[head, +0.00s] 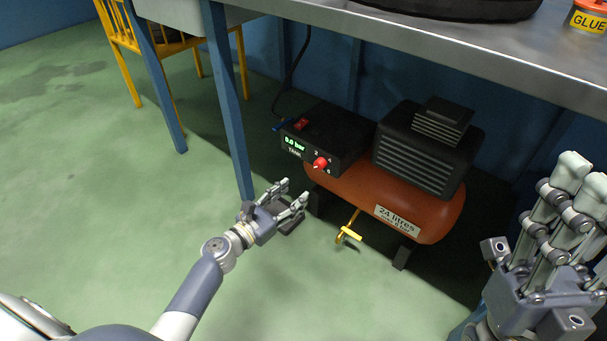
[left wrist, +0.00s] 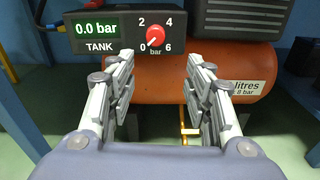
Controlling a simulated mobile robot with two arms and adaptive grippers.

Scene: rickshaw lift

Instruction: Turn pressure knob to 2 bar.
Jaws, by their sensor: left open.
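The red pressure knob (head: 320,163) is on the front of a black control box (head: 325,137) with a green display reading 0.0 bar. In the left wrist view the knob (left wrist: 155,36) sits on a dial marked 0, 2, 4 and 6, its white pointer towards 0. My left gripper (head: 294,196) is open and empty, lower left of the knob and apart from it. In the left wrist view its fingers (left wrist: 160,65) stand wide apart, with the knob above and between their tips. My right gripper (head: 582,172) is at the right edge, away from the knob; its opening is unclear.
The box sits on an orange compressor tank (head: 440,205) with a black motor (head: 425,145) and a yellow valve handle (head: 350,234) below. A metal workbench (head: 470,52) overhangs it. A blue table leg (head: 228,105) stands left of the compressor. Green floor is open in front.

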